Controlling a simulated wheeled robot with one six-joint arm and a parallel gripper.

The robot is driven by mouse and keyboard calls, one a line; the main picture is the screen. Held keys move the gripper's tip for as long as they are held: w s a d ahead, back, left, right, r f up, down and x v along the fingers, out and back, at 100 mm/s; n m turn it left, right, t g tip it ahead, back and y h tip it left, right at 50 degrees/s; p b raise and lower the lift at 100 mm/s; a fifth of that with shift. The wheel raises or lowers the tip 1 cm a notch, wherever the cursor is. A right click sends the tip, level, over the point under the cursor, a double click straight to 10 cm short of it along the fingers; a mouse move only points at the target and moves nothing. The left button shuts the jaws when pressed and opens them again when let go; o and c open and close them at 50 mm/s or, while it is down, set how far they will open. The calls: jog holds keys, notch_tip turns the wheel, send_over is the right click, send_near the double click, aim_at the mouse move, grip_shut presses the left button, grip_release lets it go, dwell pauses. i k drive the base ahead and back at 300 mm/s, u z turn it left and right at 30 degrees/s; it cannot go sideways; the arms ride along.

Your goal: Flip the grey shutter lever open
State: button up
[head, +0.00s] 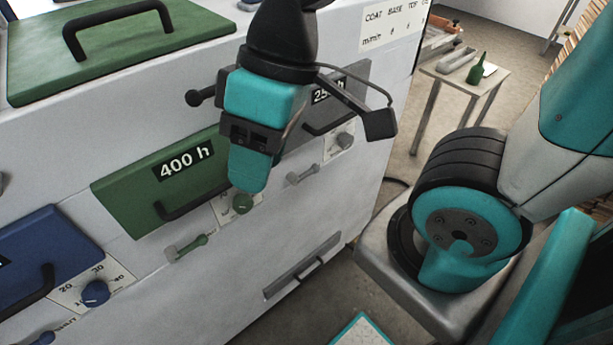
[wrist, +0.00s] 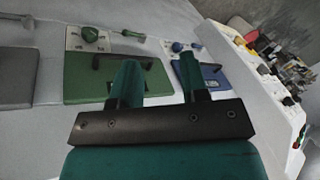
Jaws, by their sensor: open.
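The grey shutter lever (head: 303,174) is a small handle on the white machine front, below the grey panel (head: 350,95) and left of the grey knob (head: 345,140). In the head view it lies slanted, its right end higher. My gripper (head: 248,182) hangs to its left, in front of the green 400 h panel (head: 140,195), with its fingers pointing down. One finger mostly hides the other there. In the wrist view my gripper (wrist: 158,68) is open and empty, its two fingers apart before the green and blue panels.
A green knob (head: 242,204) and green lever (head: 187,248) sit below the green panel. A blue panel (head: 45,250) and blue knob (head: 95,292) are further left. Black panel handles stick out. A side table (head: 462,78) with a green bottle (head: 478,68) stands beyond the machine.

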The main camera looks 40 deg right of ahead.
aim_at(294, 179)
jog(key=u, duration=1.25)
jog(key=k, duration=1)
jog(key=z, duration=1.8)
